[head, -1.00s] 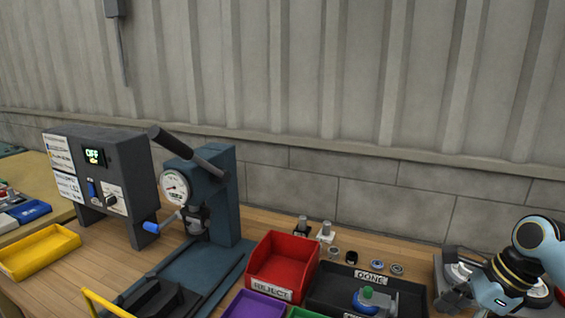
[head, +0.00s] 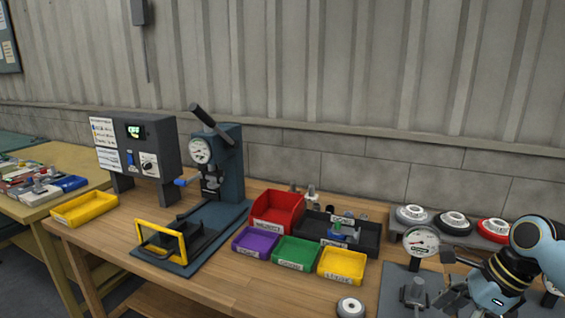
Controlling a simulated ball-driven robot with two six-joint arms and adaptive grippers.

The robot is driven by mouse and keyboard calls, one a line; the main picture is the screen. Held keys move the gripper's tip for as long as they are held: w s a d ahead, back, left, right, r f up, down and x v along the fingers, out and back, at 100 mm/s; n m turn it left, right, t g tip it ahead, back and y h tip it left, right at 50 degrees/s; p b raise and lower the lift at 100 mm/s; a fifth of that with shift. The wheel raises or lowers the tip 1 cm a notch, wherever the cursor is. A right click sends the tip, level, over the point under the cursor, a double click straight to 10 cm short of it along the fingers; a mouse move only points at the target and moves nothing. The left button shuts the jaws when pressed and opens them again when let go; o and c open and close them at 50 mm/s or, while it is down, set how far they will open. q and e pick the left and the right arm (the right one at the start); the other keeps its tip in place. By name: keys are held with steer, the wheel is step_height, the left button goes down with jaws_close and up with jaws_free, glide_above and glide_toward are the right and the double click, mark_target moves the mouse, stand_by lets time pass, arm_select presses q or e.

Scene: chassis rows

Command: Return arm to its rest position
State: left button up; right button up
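My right arm comes in from the right edge of the head view, light blue with a dark, gold-ringed joint. Its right gripper (head: 452,298) points down and left over the grey plate at the lower right. Its fingers are small and dark here, and I cannot tell whether they are open or shut. I see nothing clearly held in it. My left arm and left gripper are not in view.
A dial gauge (head: 421,241) and a grey fixture (head: 414,292) stand close left of my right gripper. Behind are several round parts on a shelf. A black DONE tray (head: 368,240), red bin (head: 277,212), small bins and a press (head: 226,165) stand left. The front wood is mostly clear.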

steer(key=s+a+f+n+g+h+b, duration=0.15)
steer(key=s+f+b, duration=0.45)
steer(key=s+f, duration=0.9)
steer(key=s+a+f+n+g+b, duration=0.15)
steer(key=s+f+b, duration=0.65)
steer(key=f, duration=1.3)
arm_select(q)
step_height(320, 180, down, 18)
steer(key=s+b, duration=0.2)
steer(key=b, duration=0.2)
arm_select(e)
steer(key=s+f+n+t+h, duration=0.1)
steer(key=s+f+n, duration=0.7)
steer(key=s+n, duration=0.2)
steer(key=s+f+n+t+h, duration=0.1)
steer(key=s+f+n+h, duration=0.1)
steer(key=s+f+n, duration=0.6)
steer(key=s+n, duration=0.2)
steer(key=s, duration=0.1)
steer(key=shift+d+f+n, duration=0.3)
steer(key=shift+d, duration=0.1)
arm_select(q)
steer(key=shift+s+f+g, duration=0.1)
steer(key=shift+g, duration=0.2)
arm_select(e)
steer(key=shift+s+h, duration=0.1)
steer(key=shift+h, duration=0.15)
